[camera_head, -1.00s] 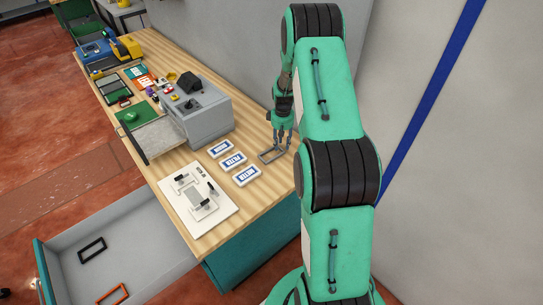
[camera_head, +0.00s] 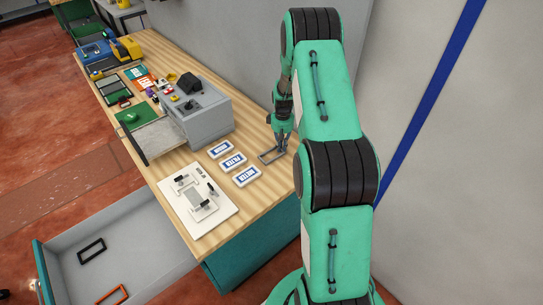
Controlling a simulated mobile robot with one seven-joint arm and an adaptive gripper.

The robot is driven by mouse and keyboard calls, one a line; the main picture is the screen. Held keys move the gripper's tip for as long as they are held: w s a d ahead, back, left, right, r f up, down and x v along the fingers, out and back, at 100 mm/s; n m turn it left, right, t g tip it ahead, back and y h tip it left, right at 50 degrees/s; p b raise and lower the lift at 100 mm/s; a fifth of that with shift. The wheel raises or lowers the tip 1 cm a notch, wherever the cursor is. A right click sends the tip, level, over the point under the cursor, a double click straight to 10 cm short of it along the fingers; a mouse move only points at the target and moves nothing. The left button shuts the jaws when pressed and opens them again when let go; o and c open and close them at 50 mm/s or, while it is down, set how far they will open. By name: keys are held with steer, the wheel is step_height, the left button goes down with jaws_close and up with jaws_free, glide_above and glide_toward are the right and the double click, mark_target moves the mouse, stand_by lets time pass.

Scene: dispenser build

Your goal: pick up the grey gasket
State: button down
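The grey gasket (camera_head: 264,160), a thin rectangular frame, lies on the wooden bench near its right end, by the wall. My gripper (camera_head: 281,148) points down at the gasket's far right edge, with its fingertips at or very near the frame. The fingers look close together, but they are small and partly overlap the gasket. I cannot tell whether they are shut on it. The gasket appears to rest flat on the bench.
Three labelled white boxes (camera_head: 233,161) lie left of the gasket. A white board with fittings (camera_head: 222,212) lies nearer the front. A grey machine (camera_head: 212,118) stands further back. An open drawer (camera_head: 135,240) holds a black frame (camera_head: 92,250) and an orange frame (camera_head: 112,296).

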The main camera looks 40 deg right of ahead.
stand_by(0.3)
steer(key=shift+r, duration=0.85)
step_height(320, 180, up, 2)
steer(key=shift+r+p, duration=0.15)
steer(key=shift+p, duration=0.3)
steer(key=s+a, duration=0.3)
steer(key=s, duration=0.1)
steer(key=s+a+p, duration=0.1)
steer(key=s+a, duration=0.2)
steer(key=s, duration=0.2)
steer(key=s+a+r, duration=0.1)
steer(key=s+a, duration=0.2)
steer(key=s, duration=0.1)
steer(key=shift+s, duration=0.15)
